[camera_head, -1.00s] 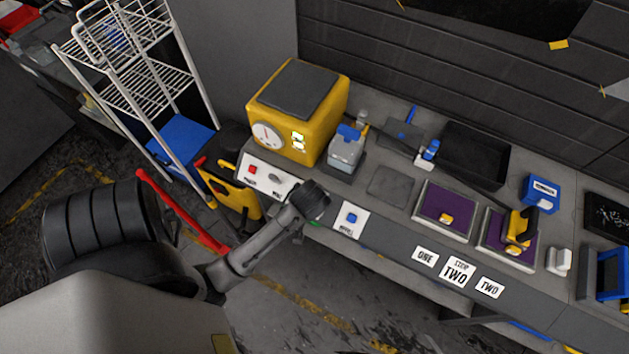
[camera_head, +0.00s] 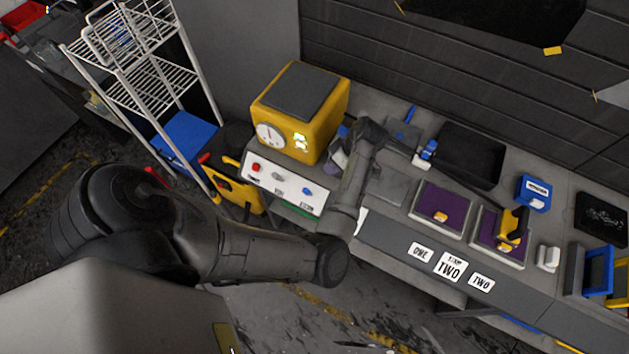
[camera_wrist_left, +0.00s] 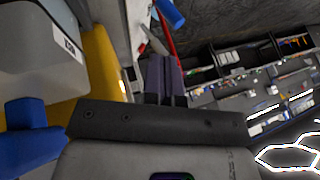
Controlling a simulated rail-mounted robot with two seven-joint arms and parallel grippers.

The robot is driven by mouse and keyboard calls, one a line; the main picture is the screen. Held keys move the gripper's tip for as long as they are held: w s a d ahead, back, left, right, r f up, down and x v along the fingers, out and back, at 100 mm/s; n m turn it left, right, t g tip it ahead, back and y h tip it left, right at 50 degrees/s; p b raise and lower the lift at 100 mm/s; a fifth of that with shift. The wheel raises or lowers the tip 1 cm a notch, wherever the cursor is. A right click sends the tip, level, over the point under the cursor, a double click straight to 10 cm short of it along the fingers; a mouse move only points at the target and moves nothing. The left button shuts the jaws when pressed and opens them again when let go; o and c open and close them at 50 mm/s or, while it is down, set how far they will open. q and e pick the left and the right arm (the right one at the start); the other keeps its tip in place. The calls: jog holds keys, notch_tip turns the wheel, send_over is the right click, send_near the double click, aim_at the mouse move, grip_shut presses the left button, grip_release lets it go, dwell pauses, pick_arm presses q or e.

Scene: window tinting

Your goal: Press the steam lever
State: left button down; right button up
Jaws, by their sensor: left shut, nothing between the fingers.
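The steam lever (camera_head: 307,191) is a small blue knob at the right end of the white control panel (camera_head: 262,181), below the yellow machine (camera_head: 300,115). A blue piece at the top of the left wrist view (camera_wrist_left: 170,12) appears to be this lever. My left gripper (camera_wrist_left: 163,75) is shut and empty, its dark fingers below and apart from the blue piece in that picture. In the head view, the left arm reaches over the bench front and its wrist sits right of the yellow machine. The fingertips are hard to make out there. My right gripper is not seen.
A red knob (camera_head: 256,167) and a grey knob (camera_head: 278,175) share the panel. A blue-handled grey container stands behind my arm, mostly hidden; its blue part shows in the wrist view (camera_wrist_left: 28,140). Purple pads (camera_head: 437,203) lie to the right. A white wire rack (camera_head: 140,80) stands left.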

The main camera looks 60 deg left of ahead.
aim_at(308, 193)
pick_arm(q)
jog(key=shift+d, duration=0.1)
dwell(0.3)
jog(key=p+x, duration=0.1)
jog(key=x, duration=0.9)
jog(key=shift+r, duration=0.1)
dwell(0.3)
